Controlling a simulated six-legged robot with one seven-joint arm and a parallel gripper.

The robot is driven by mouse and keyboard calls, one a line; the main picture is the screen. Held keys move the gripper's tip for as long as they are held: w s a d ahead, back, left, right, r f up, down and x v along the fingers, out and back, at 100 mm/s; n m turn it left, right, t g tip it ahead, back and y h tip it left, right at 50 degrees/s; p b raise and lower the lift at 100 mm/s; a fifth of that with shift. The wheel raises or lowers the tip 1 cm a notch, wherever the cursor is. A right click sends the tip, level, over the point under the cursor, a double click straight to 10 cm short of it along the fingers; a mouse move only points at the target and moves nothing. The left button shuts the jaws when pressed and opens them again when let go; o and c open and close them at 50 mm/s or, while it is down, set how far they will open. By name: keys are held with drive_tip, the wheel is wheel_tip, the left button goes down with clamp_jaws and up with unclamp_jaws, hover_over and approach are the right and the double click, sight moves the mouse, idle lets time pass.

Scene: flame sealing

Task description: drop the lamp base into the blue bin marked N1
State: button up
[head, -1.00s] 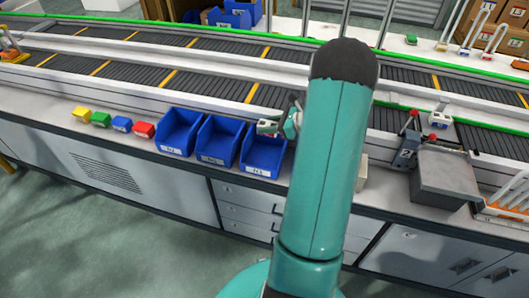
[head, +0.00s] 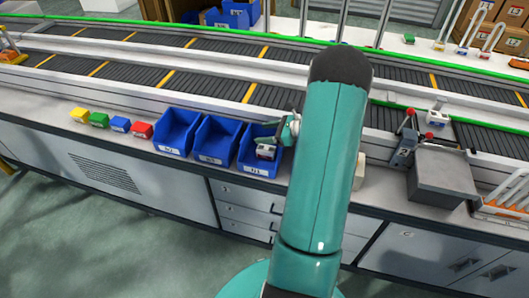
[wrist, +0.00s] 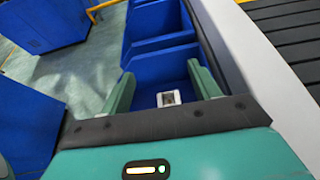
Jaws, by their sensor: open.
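The rightmost of three blue bins on the bench front, the N1 bin (head: 247,164), has a white label, small and hard to read. My gripper (head: 267,142) is over this bin. In the wrist view my gripper (wrist: 165,88) is open, its two green fingers wide apart. The lamp base (wrist: 168,99), a small pale block with a dark centre, shows between and below the fingers, apart from both, against the blue bin interior. In the head view the lamp base (head: 266,153) is just under the fingers. I cannot tell whether it touches the bin floor.
Two more blue bins (head: 176,133) (head: 213,141) stand to the left. Yellow, green, blue and red blocks (head: 141,130) sit further left. The conveyor (head: 200,75) runs behind. A grey box (head: 442,174) stands on the right.

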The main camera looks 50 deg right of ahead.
drive_tip(key=v, duration=1.3)
drive_tip(key=shift+s+d+r, duration=0.2)
drive_tip(key=shift+s+r, duration=0.05)
drive_tip(key=shift+r, duration=0.05)
drive_tip(key=w+a+r+n+g, duration=0.2)
drive_tip(key=a+r+n+g, duration=0.15)
drive_tip(key=a, duration=0.45)
drive_tip(key=w+a+r+n+g, duration=0.2)
drive_tip(key=a+r+n, duration=0.25)
drive_tip(key=a, duration=0.25)
drive_tip(key=w+a+r+n+g, duration=0.25)
drive_tip(key=a+n, duration=0.25)
drive_tip(key=a, duration=0.3)
drive_tip(key=s+a+r+n+h, duration=0.3)
drive_tip(key=s+a+r+n, duration=0.1)
drive_tip(key=a+n, duration=0.4)
drive_tip(key=s+a+r+n+t+h, duration=0.1)
drive_tip(key=s+a+r+n+h, duration=0.2)
drive_tip(key=s+a+n, duration=0.3)
drive_tip(key=a+r+n, duration=0.1)
drive_tip(key=a+n, duration=0.2)
drive_tip(key=a, duration=0.3)
drive_tip(key=shift+s+r+n, duration=0.3)
drive_tip(key=shift+s, duration=0.05)
